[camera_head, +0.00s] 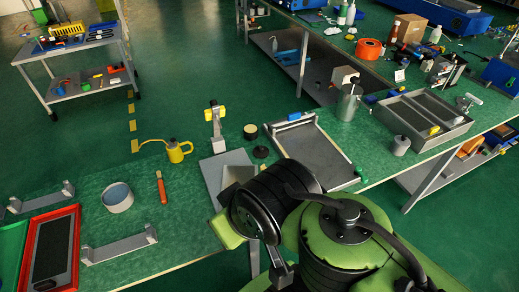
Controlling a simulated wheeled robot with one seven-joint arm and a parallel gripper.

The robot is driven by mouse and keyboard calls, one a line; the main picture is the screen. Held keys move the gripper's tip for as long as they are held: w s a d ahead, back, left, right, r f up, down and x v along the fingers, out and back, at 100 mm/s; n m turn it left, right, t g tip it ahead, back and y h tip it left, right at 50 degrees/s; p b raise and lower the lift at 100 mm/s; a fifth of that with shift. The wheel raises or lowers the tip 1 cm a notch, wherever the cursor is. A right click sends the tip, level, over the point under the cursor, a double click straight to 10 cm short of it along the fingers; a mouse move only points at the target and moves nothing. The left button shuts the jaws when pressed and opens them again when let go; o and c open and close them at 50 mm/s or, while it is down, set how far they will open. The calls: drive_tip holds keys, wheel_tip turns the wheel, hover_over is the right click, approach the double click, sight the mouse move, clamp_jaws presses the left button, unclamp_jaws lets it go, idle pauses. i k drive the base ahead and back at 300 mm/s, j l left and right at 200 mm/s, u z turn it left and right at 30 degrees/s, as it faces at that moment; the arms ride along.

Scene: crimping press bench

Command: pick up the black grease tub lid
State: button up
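The black grease tub lid (261,152) looks like a small dark round disc lying flat on the green bench top. A small tub with a pale yellowish top and dark side (250,132) stands just behind it, apart from it. My green and black arm fills the lower middle of the view, nearer than the lid. Its fingertips cannot be made out, so I cannot tell whether my gripper is open or shut. Nothing touches the lid as far as I can see.
A grey tray (345,160) lies right of the lid. A grey press with a yellow-topped post (216,128) stands left. Further left are a yellow oil can (177,151), a red-handled tool (161,187) and a round bowl (117,197). A metal pump bottle (348,103) stands behind the tray.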

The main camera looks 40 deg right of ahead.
sight(261, 151)
drive_tip(key=l, duration=0.4)
drive_tip(key=k+l+z, duration=0.1)
drive_tip(key=l, duration=0.3)
drive_tip(key=i+l, duration=0.1)
drive_tip(key=l, duration=0.25)
drive_tip(key=i+l+z, duration=0.1)
drive_tip(key=l, duration=0.25)
